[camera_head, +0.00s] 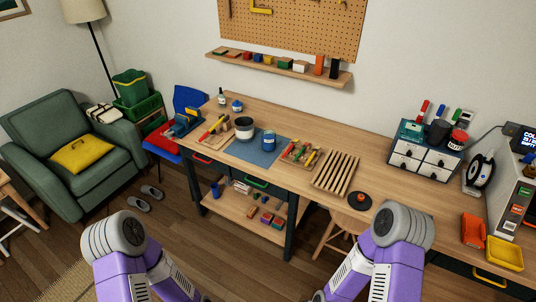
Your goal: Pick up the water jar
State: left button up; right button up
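Two jar-like vessels stand upright on a blue mat (252,156) on the workbench (330,148). One is a dark and pale pot (244,128) at the mat's back left. The other is a blue jar (269,141) with a pale band, just to its right. I cannot tell for sure which one is the water jar. Parts of both my purple and grey arms show at the bottom left and bottom right, well in front of the bench. Neither gripper shows in the picture, and no arm touches anything on the bench.
A wooden tray with colored pieces (300,153) and a slatted rack (336,171) lie right of the mat. A small bottle (222,98) stands behind. A white drawer box (422,155) is further right. A wall shelf (280,68) hangs above, and a green armchair (70,140) is left.

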aim_at(269, 140)
jog(key=u, duration=0.65)
jog(key=i, duration=1.85)
jog(key=z, duration=0.6)
